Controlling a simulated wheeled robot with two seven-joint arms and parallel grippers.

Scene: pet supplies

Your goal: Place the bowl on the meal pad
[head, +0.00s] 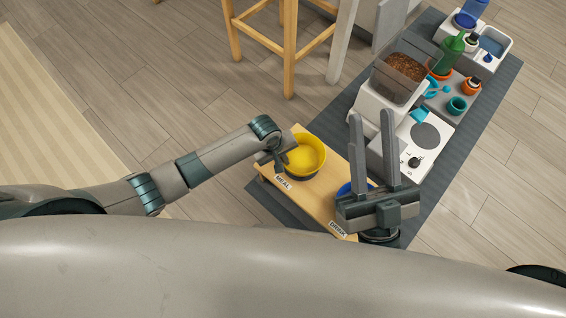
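The yellow bowl (308,158) is at the far left end of a low wooden stand (318,199), beside a label reading MEAL (283,183). A dark band shows under the bowl; I cannot tell whether it is the bowl's base or the meal pad, or whether the bowl rests on it. My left gripper (280,160) is at the bowl's left rim, and its fingers overlap the bowl; their gap is hidden. My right gripper (371,115) has its two fingers apart and empty, above the stand's near right end.
A blue bowl (345,189) sits partly hidden behind my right gripper, near the DRINK label (338,229). A white food dispenser (376,101) with brown kibble stands on the dark mat (494,97). Bottles and cups stand farther back. A wooden stool (290,50) is behind.

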